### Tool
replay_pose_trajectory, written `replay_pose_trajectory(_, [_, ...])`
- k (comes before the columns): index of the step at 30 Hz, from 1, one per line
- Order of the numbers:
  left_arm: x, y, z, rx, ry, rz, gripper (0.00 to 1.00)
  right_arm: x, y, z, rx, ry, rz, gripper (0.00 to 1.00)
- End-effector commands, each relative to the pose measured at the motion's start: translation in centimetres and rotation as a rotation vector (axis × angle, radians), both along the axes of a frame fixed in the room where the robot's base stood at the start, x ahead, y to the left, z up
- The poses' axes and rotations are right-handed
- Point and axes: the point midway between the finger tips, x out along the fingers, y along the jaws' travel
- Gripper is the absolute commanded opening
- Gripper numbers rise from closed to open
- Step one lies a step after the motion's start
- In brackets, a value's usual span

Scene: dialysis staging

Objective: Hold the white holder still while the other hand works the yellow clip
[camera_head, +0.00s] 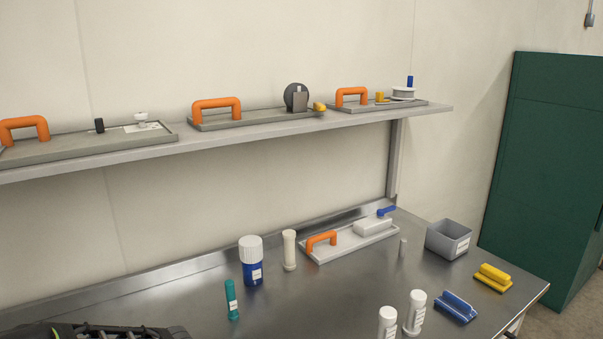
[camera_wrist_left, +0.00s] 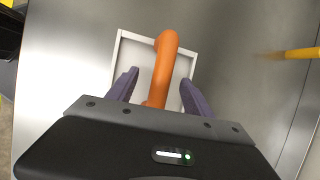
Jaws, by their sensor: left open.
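My left gripper (camera_wrist_left: 159,78) shows in the left wrist view, open, with one purple finger on each side of an orange handle (camera_wrist_left: 166,50). The handle stands on a white-rimmed tray (camera_wrist_left: 119,50); whether the fingers touch it is unclear. In the head view, a white block (camera_head: 373,226), possibly the white holder, lies on a white tray (camera_head: 337,251) with an orange handle (camera_head: 321,240) and a blue piece (camera_head: 386,211). A yellow clip-like piece (camera_head: 493,277) lies at the table's right. Neither gripper can be made out in the head view.
A grey bin (camera_head: 448,239), blue piece (camera_head: 456,306), blue bottle (camera_head: 252,262), teal tube (camera_head: 231,300) and white cylinders (camera_head: 415,313) stand on the metal table. A shelf (camera_head: 270,133) above carries handled trays. A yellow bar (camera_wrist_left: 300,53) shows right in the wrist view.

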Motion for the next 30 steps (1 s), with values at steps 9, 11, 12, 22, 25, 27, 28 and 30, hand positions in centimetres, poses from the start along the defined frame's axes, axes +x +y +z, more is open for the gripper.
replay_pose_trajectory(9, [0.1, -0.3, 0.9, -0.001, -0.001, 0.000, 0.60, 0.0, 0.0, 0.7, 0.000, 0.000, 0.000, 0.00])
replay_pose_trajectory(11, [0.1, -0.5, 1.3, -0.001, -0.001, 0.000, 0.60, 0.0, 0.0, 1.0, 0.000, 0.000, 0.000, 0.00])
replay_pose_trajectory(12, [0.1, -0.6, 1.6, -0.001, -0.001, 0.000, 0.60, 0.0, 0.0, 1.2, 0.000, 0.000, 0.000, 0.00])
replay_pose_trajectory(22, [0.3, -1.7, 3.9, 0.000, -0.001, -0.001, 0.60, 0.0, 0.0, 2.9, 0.000, 0.000, 0.000, 0.00])
replay_pose_trajectory(25, [0.3, -2.0, 4.6, 0.000, -0.001, -0.001, 0.60, 0.0, 0.0, 3.4, 0.000, 0.000, 0.000, 0.00])
replay_pose_trajectory(27, [0.4, -2.2, 5.1, -0.001, 0.000, -0.001, 0.60, 0.0, 0.0, 3.7, 0.000, 0.000, 0.000, 0.00])
replay_pose_trajectory(28, [0.4, -2.3, 5.3, -0.001, 0.000, -0.001, 0.60, 0.0, 0.0, 3.9, 0.000, 0.000, 0.000, 0.00])
replay_pose_trajectory(30, [0.4, -2.6, 5.8, 0.000, -0.001, -0.001, 0.60, 0.0, 0.0, 4.2, 0.000, 0.000, 0.000, 0.00])
